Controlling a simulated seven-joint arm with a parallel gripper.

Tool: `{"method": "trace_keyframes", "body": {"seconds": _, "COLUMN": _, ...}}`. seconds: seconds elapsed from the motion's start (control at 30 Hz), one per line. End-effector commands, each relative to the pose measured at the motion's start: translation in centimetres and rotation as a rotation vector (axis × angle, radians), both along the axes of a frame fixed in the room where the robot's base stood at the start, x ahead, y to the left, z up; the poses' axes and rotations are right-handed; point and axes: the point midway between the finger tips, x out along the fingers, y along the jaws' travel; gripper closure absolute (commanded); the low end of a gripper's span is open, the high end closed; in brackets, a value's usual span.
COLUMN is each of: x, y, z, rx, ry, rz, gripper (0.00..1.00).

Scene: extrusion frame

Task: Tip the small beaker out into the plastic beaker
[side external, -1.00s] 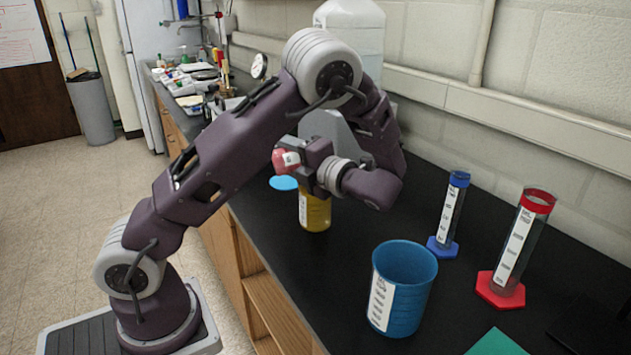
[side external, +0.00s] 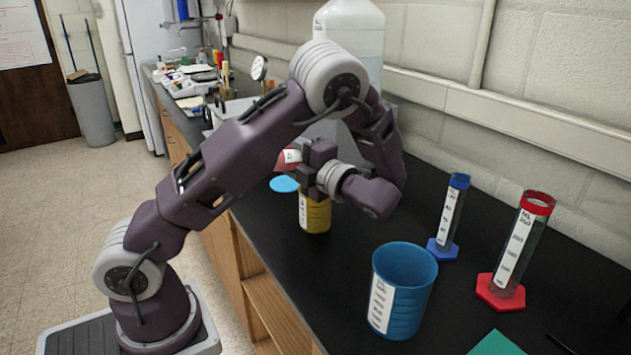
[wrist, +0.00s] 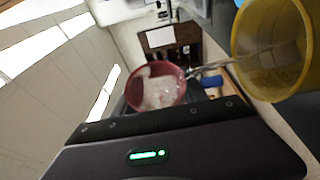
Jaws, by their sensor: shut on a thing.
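My gripper (side external: 304,160) is shut on the small red beaker (side external: 288,160), which is tilted well over, above and beside the yellow beaker. In the wrist view the small red beaker (wrist: 157,88) shows its open mouth, with pale, clear contents inside. A thin clear streak runs from its rim into the mouth of the yellow beaker (wrist: 272,78). In the side view the yellow beaker (side external: 315,213) stands upright on the black bench, its top partly hidden by my gripper. A larger blue beaker (side external: 402,290) stands upright nearer the camera.
A blue-based cylinder (side external: 449,218) and a red-based cylinder (side external: 513,250) stand to the right. A light blue disc (side external: 284,184) lies left of the yellow beaker. A green sheet (side external: 497,344) lies at the front. A large white jug (side external: 350,30) stands behind my arm.

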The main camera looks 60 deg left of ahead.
Motion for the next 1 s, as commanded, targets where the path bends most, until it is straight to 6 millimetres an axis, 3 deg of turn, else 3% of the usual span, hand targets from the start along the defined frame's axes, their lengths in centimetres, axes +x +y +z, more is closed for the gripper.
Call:
{"method": "trace_keyframes", "body": {"seconds": 0.7, "x": 0.4, "y": -0.1, "z": 0.6, "rx": 0.033, "ry": 0.134, "rz": 0.000, "gripper": 0.95}}
{"method": "trace_keyframes", "body": {"seconds": 0.83, "x": -1.0, "y": 0.1, "z": -1.1, "rx": -0.067, "ry": -0.243, "rz": 0.010, "gripper": 0.95}}
{"method": "trace_keyframes", "body": {"seconds": 1.0, "x": -1.6, "y": 0.3, "z": -1.6, "rx": -0.084, "ry": -0.317, "rz": 0.010, "gripper": 0.95}}
